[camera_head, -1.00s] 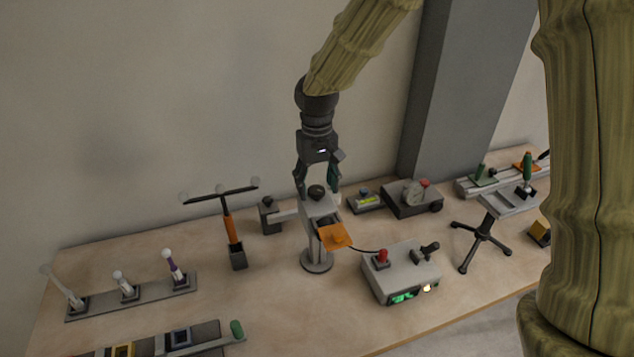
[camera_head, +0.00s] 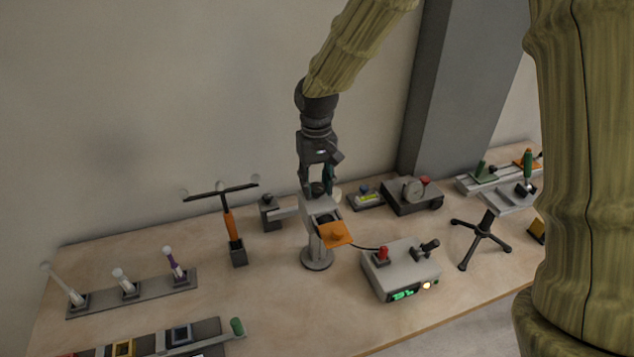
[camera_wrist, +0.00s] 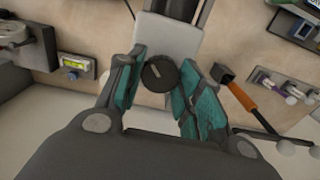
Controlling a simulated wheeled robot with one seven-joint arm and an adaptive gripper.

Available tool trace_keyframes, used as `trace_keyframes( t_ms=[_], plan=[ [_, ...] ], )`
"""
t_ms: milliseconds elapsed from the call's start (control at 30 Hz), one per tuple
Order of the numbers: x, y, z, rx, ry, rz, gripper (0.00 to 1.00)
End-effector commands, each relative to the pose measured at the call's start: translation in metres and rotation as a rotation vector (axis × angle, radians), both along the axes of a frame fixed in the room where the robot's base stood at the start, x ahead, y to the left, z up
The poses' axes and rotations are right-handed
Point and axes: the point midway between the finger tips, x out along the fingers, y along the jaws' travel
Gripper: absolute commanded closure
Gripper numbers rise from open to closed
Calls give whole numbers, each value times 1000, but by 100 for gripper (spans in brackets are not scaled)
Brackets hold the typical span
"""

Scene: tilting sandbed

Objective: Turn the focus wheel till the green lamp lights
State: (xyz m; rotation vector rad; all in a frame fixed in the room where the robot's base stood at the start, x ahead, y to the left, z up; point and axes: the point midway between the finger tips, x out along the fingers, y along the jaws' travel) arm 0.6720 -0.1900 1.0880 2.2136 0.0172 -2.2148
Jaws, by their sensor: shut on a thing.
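The focus wheel, a dark round knob (camera_head: 318,189), sits on top of a grey stand (camera_head: 317,240) with an orange plate (camera_head: 334,234). In the wrist view the knob (camera_wrist: 160,73) shows a light pointer line on its face. My gripper (camera_head: 318,187) points down at it, and its teal-padded fingers are shut on the knob, one on each side; they also show in the wrist view (camera_wrist: 161,66).
The box has a red button (camera_head: 383,254) and a black lever (camera_head: 429,246). An orange-handled tool (camera_head: 231,224) stands left of the stand. A gauge unit (camera_head: 411,194) and small yellow-display device (camera_head: 366,197) stand behind right. Bare tabletop lies in front of the stand.

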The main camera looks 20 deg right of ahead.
Motion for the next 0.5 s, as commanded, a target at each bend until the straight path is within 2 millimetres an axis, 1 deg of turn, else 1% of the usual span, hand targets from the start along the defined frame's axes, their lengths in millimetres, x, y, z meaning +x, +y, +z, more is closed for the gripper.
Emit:
trace_keyframes(
  t_ms=[267, 500],
  plan=[
    [0, -1, 2, -4, 0, -131, 88],
    [1, 0, 3, -4, -1, -337, 88]
  ],
)
